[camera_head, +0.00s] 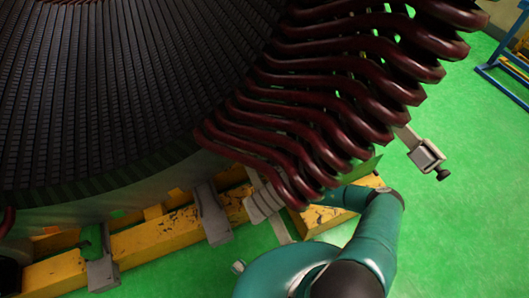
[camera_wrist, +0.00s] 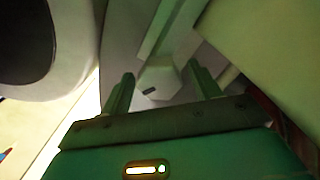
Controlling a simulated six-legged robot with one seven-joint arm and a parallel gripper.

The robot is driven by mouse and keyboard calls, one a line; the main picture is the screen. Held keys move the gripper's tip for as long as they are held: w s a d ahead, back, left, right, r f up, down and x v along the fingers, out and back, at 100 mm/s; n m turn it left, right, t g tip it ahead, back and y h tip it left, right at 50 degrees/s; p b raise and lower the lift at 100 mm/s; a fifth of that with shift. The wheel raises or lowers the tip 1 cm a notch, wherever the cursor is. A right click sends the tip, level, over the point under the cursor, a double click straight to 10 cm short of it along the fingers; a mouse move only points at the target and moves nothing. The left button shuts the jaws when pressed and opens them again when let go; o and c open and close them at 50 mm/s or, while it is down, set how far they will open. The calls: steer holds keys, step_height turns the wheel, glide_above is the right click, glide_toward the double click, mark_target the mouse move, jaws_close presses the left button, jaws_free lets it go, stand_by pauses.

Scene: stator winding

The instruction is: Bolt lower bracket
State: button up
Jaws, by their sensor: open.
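In the wrist view my gripper (camera_wrist: 162,82) is open, with its two dark green fingers apart. A pale block with angled edges, like a bolt head or bracket end (camera_wrist: 160,83), lies between or just beyond the fingertips; contact cannot be told. A pale green bar (camera_wrist: 165,30) runs up from it. In the head view grey brackets hang at the stator's lower edge: one (camera_head: 212,215) near the middle, one (camera_head: 103,268) at the left, and one with a dark knob (camera_head: 427,157) at the right. My gripper is hidden there beneath the coil ends, where my green arm reaches in.
The large dark stator (camera_head: 110,90) fills the upper left. Its dark red coil ends (camera_head: 345,90) overhang my arm closely. Worn yellow beams (camera_head: 160,235) lie below it. Open green floor (camera_head: 450,230) is at the right, with a blue frame (camera_head: 503,70) beyond.

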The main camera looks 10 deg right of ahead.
steer(key=c, duration=1)
steer(key=shift+o, duration=0.2)
steer(key=shift+m, duration=0.8)
steer(key=shift+w, duration=0.1)
steer(key=o, duration=1)
steer(key=shift+c, duration=0.2)
steer(key=s+d, duration=0.2)
steer(key=s, duration=1.1)
steer(key=shift+s+d, duration=0.3)
steer(key=shift+d, duration=0.05)
